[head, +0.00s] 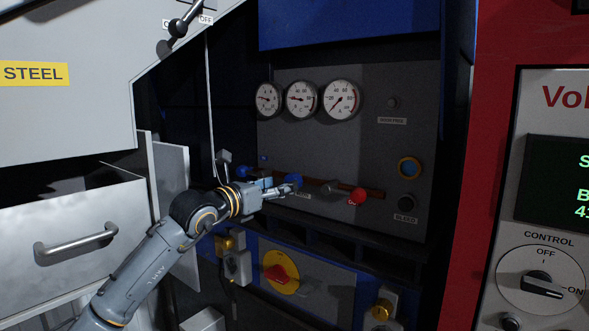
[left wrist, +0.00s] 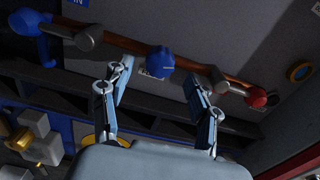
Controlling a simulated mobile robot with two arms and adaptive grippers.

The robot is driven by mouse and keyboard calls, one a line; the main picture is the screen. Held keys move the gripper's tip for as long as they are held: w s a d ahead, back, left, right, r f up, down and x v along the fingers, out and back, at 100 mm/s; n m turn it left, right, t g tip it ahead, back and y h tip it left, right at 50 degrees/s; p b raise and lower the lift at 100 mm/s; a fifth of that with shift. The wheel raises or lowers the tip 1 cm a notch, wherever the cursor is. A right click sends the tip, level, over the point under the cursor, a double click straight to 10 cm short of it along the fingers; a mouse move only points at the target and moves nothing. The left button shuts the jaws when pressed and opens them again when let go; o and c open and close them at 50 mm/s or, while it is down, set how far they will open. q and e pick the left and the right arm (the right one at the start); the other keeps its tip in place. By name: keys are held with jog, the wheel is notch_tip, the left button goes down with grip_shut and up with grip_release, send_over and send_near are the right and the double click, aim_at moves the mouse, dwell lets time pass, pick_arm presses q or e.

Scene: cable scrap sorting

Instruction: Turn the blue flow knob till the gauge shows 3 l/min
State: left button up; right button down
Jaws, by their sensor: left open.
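The blue flow knob (head: 293,180) sits on a brown pipe on the grey panel. In the left wrist view the blue knob (left wrist: 160,59) shows just beyond the fingertips, roughly centred between them, with a small label under it. My left gripper (head: 280,189) is open and points at the knob; its fingers (left wrist: 157,85) are spread and empty, and I cannot tell if either touches it. Three round white gauges, left (head: 267,99), middle (head: 301,99) and right (head: 340,99), sit above the pipe. Their scales are too small to read surely. My right gripper is not in view.
A blue handle (left wrist: 28,22) is left on the pipe and a red knob (head: 358,196) right. Below are a dark ledge and a red switch on a yellow disc (head: 281,273).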

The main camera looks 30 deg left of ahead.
pick_arm(q)
jog(key=w, duration=0.2)
jog(key=w+p, duration=0.1)
jog(key=w, duration=0.1)
jog(key=w+p, duration=0.1)
jog(key=shift+w+d, duration=0.3)
jog(key=shift+w, duration=0.1)
jog(key=shift+w+p, duration=0.3)
jog(key=shift+w, duration=0.15)
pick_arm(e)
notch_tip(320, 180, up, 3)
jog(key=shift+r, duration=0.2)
pick_arm(q)
jog(key=c, duration=1.2)
jog(key=shift+f+m+b, duration=0.3)
jog(key=shift+m+b, duration=0.7)
jog(key=shift+b, duration=0.2)
jog(key=shift+d+r+m+b, duration=0.1)
jog(key=shift+m+b, duration=0.55)
jog(key=shift+m, duration=0.35)
jog(key=shift+r+m, duration=0.15)
jog(key=shift+m, duration=0.35)
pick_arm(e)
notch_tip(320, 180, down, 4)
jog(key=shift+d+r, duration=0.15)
